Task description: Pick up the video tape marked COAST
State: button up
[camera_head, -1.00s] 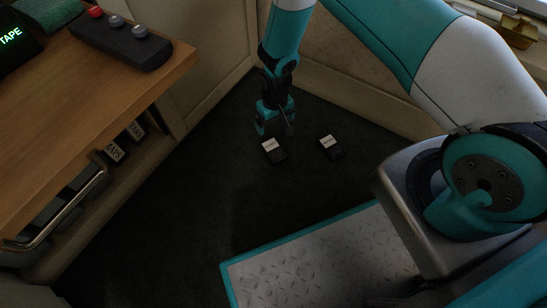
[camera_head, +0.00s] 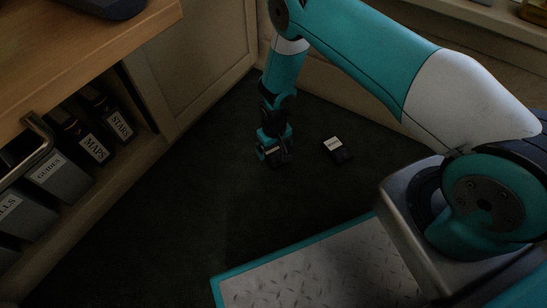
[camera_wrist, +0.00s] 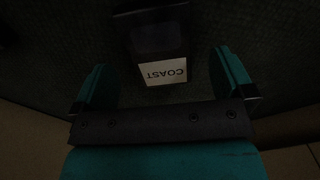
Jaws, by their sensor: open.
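The COAST tape (camera_wrist: 158,45) is a black cassette with a white label, lying on the dark floor. In the wrist view its label reads upside down, and it sits between and ahead of the two teal fingers of my gripper (camera_wrist: 165,88). My gripper is open, with a gap on each side of the tape. In the head view my gripper (camera_head: 274,152) is down at the floor over this tape and hides most of it. A second black tape with a white label (camera_head: 338,150) lies to the right, its lettering too small to read.
A wooden shelf unit (camera_head: 150,150) at left holds several labelled boxes, including MAPS (camera_head: 93,150) and STARS (camera_head: 120,125). A cream panelled wall (camera_head: 205,55) stands behind. Dark carpet (camera_head: 170,220) is clear between the shelf and my base.

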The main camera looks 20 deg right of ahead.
aim_at(274, 152)
notch_tip(274, 152, down, 3)
jog(key=shift+f+b, duration=0.1)
jog(key=shift+b, duration=0.75)
jog(key=c, duration=1.1)
jog(key=shift+o, duration=0.2)
